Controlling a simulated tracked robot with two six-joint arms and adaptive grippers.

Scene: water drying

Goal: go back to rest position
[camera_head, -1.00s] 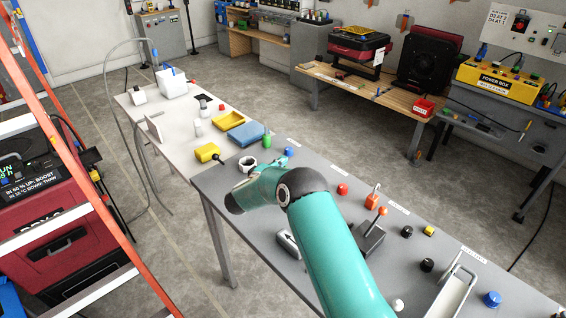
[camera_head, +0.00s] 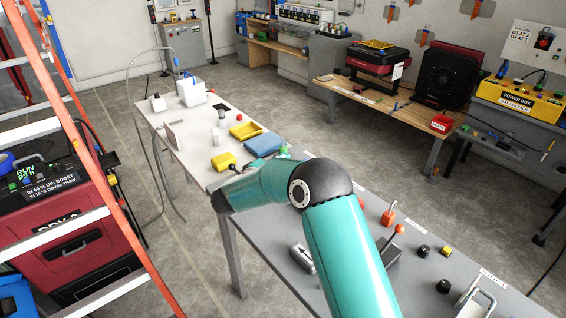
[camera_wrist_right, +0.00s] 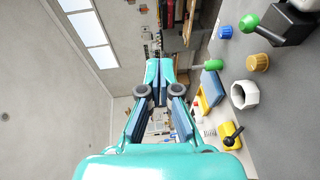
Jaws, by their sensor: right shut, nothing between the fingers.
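My right arm, teal with a dark joint, reaches over the grey table (camera_head: 268,232) in the head view and bends left. My left gripper is not in view.
The wrist view shows a white hexagonal ring (camera_wrist_right: 245,95), a yellow cap (camera_wrist_right: 257,62) and a green-ball lever (camera_wrist_right: 250,22). In the head view, an orange ladder (camera_head: 118,218) stands at left, and a yellow power box (camera_head: 520,92) at right. Grey floor lies between the tables.

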